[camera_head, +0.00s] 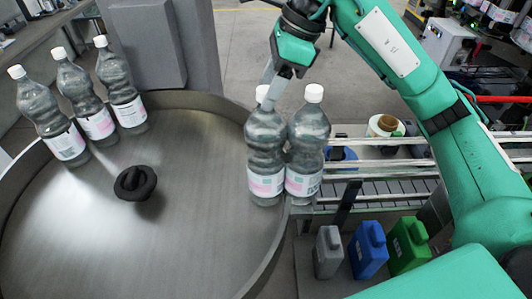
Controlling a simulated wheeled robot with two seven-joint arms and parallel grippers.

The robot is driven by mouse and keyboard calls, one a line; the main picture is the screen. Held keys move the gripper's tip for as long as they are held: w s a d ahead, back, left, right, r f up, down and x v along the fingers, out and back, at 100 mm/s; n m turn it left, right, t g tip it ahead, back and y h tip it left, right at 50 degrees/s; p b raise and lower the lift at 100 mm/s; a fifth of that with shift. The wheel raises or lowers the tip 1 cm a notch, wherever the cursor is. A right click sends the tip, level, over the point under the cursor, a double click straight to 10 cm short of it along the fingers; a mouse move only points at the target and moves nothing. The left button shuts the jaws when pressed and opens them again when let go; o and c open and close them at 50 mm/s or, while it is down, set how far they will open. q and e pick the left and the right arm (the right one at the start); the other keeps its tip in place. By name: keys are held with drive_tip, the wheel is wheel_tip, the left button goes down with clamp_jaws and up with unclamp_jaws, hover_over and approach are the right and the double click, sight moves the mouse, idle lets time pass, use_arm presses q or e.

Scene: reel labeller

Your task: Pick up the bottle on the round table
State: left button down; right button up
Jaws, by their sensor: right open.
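The round table (180,230) is a grey metal disc with a raised rim. Two clear bottles with white caps and pale pink labels stand upright side by side at its right edge: the left one (265,150) and the right one (307,150). Three similar bottles (82,105) stand at the table's far left. My right gripper (270,88) is at the neck of the left bottle of the near pair, and a finger partly covers its cap. Whether it touches the bottle cannot be told. The left gripper is not in view.
A black knob (135,183) sits on the table's middle. A conveyor (385,185) with metal rails runs off to the right. Grey, blue (368,250) and green jugs stand below it. A label reel (382,126) is behind the rails. The table's front is clear.

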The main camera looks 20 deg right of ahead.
drive_tip(key=shift+x, duration=1.05)
drive_tip(key=shift+c, duration=0.4)
drive_tip(key=c, duration=1.1)
drive_tip(key=shift+s, duration=0.1)
drive_tip(key=shift+s+f, duration=0.1)
drive_tip(key=shift+f, duration=0.05)
